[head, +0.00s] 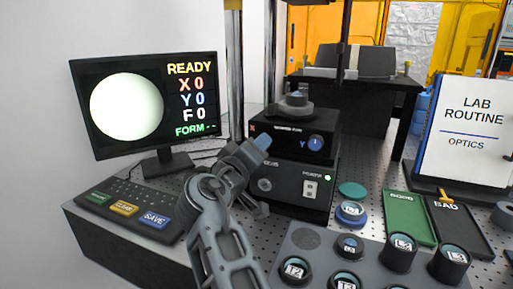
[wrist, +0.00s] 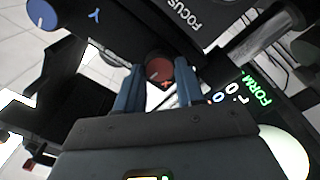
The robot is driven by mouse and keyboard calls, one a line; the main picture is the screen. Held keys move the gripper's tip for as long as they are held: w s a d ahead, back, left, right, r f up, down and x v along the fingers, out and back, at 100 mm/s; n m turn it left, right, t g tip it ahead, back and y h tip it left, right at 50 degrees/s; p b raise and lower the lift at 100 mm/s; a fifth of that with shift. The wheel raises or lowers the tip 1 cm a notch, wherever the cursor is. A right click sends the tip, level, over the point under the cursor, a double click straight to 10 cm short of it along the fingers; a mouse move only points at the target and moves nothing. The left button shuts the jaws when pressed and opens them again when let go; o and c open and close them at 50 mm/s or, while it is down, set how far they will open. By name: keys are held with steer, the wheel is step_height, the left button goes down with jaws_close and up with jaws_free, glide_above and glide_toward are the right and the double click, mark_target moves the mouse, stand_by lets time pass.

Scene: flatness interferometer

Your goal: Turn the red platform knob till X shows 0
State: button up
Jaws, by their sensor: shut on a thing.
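In the head view my gripper (head: 262,143) reaches the left front of the black platform (head: 285,128) and hides the red knob. The monitor (head: 145,105) reads READY, X 0, Y 0, F 0 and FORM with dashes, next to a plain pale disc.
The blue Y knob (head: 316,143) sits at the platform's right front. Below is a box with a power switch (head: 311,189). A keyboard panel (head: 130,208) lies left. Several lensed pieces stand in a grey tray (head: 308,242), near the green GOOD mat (head: 405,212) and black BAD mat (head: 462,232).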

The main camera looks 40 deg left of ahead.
stand_by(0.3)
steer(key=o, duration=1)
steer(key=shift+o, duration=0.2)
steer(key=b+v, duration=0.1)
steer(key=v, duration=0.7)
steer(key=shift+w, duration=0.1)
stand_by(0.9)
